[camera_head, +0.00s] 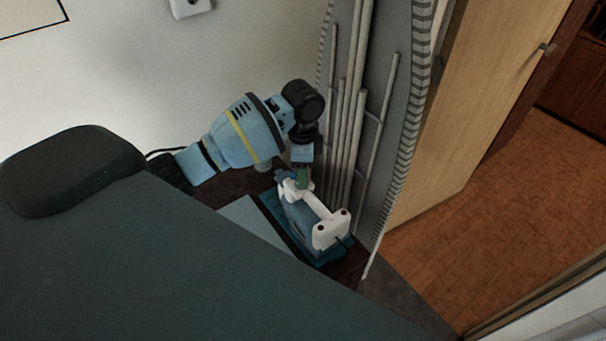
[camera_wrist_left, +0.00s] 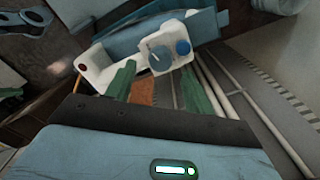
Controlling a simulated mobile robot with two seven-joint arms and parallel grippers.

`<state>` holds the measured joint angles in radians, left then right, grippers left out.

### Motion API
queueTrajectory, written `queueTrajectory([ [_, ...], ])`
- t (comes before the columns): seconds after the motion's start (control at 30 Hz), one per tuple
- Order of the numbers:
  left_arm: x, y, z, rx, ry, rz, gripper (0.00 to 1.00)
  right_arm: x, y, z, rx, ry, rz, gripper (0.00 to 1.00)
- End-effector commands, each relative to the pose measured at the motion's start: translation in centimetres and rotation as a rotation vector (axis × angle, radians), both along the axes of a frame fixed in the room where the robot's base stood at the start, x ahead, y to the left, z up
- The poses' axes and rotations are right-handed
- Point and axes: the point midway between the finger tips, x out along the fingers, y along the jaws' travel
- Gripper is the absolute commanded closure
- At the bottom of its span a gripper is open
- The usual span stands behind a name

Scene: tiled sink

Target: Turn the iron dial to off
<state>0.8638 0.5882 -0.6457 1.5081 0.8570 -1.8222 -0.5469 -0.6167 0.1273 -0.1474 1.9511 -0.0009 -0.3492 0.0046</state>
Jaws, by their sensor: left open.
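The iron (camera_head: 325,232) is white and blue and sits on a teal base (camera_head: 268,204) on a dark brown surface. In the left wrist view, its white end (camera_wrist_left: 150,42) carries a round blue dial (camera_wrist_left: 162,58) with a light mark across it. A smaller blue round button (camera_wrist_left: 183,47) is beside the dial. My left gripper (camera_head: 302,179) is at the iron's far end in the head view. Its green fingers (camera_wrist_left: 158,72) are apart, either side of the dial in the wrist picture; I cannot tell whether they touch it. My right gripper is not in view.
A folded ironing board (camera_head: 376,100) with grey tubular legs stands upright close behind the iron and my left wrist. A wooden door (camera_head: 480,100) is to the right. A pale wall with a white socket (camera_head: 190,7) is behind. Tiled floor (camera_head: 500,200) is open at right.

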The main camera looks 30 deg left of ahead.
Motion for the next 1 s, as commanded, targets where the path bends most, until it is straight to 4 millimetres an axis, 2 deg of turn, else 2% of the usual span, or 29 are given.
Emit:
queueTrajectory([
  [0.1, 0.1, 0.0, 2.1, -0.001, -0.003, 0.0, 0.47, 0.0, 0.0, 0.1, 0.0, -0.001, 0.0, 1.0],
  [0.3, 0.0, 0.0, 4.2, -0.001, -0.001, 0.001, 0.47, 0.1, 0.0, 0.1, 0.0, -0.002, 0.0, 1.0],
  [0.77, 0.3, 0.0, 4.7, 0.004, -0.016, 0.0, 0.47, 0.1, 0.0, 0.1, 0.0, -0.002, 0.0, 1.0],
  [0.87, 1.8, 0.0, 4.7, 0.022, -0.105, -0.004, 0.47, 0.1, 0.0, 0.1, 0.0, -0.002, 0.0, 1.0],
  [1.0, 6.4, 0.0, 5.9, 0.082, -0.371, -0.042, 0.47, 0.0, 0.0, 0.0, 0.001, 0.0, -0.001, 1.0],
])
